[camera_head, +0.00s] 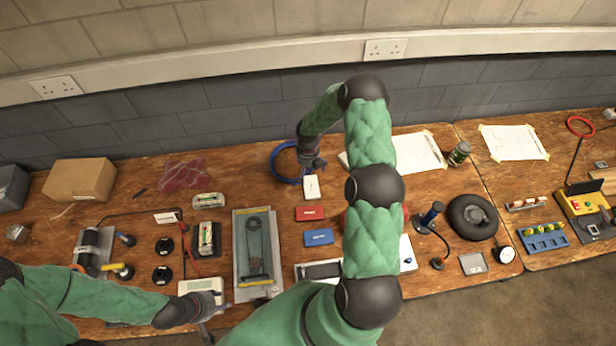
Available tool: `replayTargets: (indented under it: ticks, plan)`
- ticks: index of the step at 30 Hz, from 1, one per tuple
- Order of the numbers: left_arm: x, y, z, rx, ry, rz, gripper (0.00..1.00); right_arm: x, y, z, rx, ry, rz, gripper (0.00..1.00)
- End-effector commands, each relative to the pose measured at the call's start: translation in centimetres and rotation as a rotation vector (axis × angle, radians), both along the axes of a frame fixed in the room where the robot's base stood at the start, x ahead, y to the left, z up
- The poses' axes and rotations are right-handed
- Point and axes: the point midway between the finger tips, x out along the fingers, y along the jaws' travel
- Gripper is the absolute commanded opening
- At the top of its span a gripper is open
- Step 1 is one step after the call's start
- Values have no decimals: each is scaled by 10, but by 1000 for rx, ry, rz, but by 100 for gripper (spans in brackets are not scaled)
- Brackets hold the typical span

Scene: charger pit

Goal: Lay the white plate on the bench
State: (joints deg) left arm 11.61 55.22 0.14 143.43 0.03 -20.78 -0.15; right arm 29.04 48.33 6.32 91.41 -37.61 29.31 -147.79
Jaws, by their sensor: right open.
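A small white plate (312,187) is just below my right gripper (312,167), in line with a red plate (310,213) and a blue plate (318,238) on the wooden bench (345,212). My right gripper is open and points down at the white plate's far end. I cannot tell whether the fingers touch the plate, or whether it lies flat on the bench. My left gripper (215,311) is low at the bench's front edge, beside a white meter-like device (200,286). Its fingers are too small and dark to read.
A blue cable ring (276,168) lies left of my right gripper. A grey tray (240,275) with a dark part stands left of the blue plate. My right arm hides the bench's middle. A black ring (470,217) and taped paper (420,152) lie to the right.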

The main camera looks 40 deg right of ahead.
Motion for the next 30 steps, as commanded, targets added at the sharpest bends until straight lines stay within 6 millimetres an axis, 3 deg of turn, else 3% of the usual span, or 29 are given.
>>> replayTargets:
  ticks: [6,11,14,17,20,24,30]
  plan:
    - [0,0,1,0,0,0,40,0,0,20,0,-1,1,100]
    - [0,0,1,0,0,0,40,0,2,22,3,1,-3,100]
    - [0,0,1,0,0,0,40,-2,13,19,20,-1,-54,100]
    - [0,0,1,0,0,0,40,-8,40,11,62,-2,-190,100]
    - [0,0,1,0,0,0,40,-19,79,2,124,7,-404,100]
    - [0,0,1,0,0,0,40,-38,134,-8,205,47,-750,100]
    - [0,0,1,0,0,0,40,-74,201,-15,278,149,-1255,100]
